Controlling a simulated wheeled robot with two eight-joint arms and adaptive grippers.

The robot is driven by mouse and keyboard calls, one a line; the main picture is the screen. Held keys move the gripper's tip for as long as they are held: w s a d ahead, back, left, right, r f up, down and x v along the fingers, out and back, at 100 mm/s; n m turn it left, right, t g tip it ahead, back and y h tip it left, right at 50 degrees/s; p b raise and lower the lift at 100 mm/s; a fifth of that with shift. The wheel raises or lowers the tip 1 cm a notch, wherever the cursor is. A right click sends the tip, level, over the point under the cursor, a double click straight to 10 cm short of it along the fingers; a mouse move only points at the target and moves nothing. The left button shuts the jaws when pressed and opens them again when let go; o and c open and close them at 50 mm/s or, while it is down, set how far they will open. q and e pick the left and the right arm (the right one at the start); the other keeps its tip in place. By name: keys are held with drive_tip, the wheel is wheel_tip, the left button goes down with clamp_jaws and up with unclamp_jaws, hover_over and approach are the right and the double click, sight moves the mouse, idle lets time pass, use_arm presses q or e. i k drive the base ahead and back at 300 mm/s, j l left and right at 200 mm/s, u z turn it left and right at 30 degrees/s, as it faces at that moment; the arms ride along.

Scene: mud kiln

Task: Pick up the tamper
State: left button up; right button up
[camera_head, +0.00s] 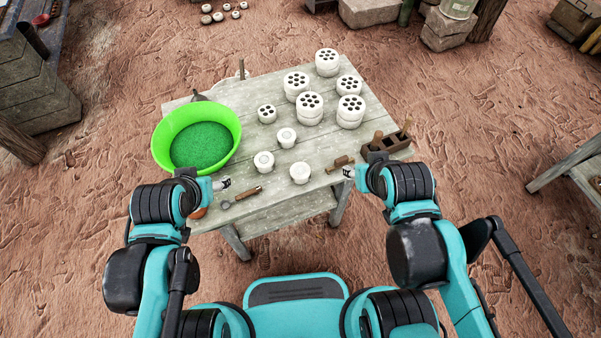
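Which object is the tamper is not certain at this size. A small brown wooden-handled piece (340,163) lies near the table's front right. A metal tool with a wooden handle (246,195) lies at the front left edge. My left gripper (224,183) is over the front left of the table, close to the metal tool. My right gripper (349,172) is at the front right edge, close to the brown piece. Both appear empty; their fingers are too small to judge.
The grey wooden table (245,97) carries a green basin (163,128) at left, several white perforated cylinders (309,106) at the back and white cup-like pieces (300,173) nearer me. Another wooden table (575,160) stands at far right. Muddy ground surrounds the table.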

sight(376, 141)
drive_tip(key=i+l+z, duration=0.65)
drive_tip(key=i+l, duration=0.05)
drive_tip(key=i, duration=0.05)
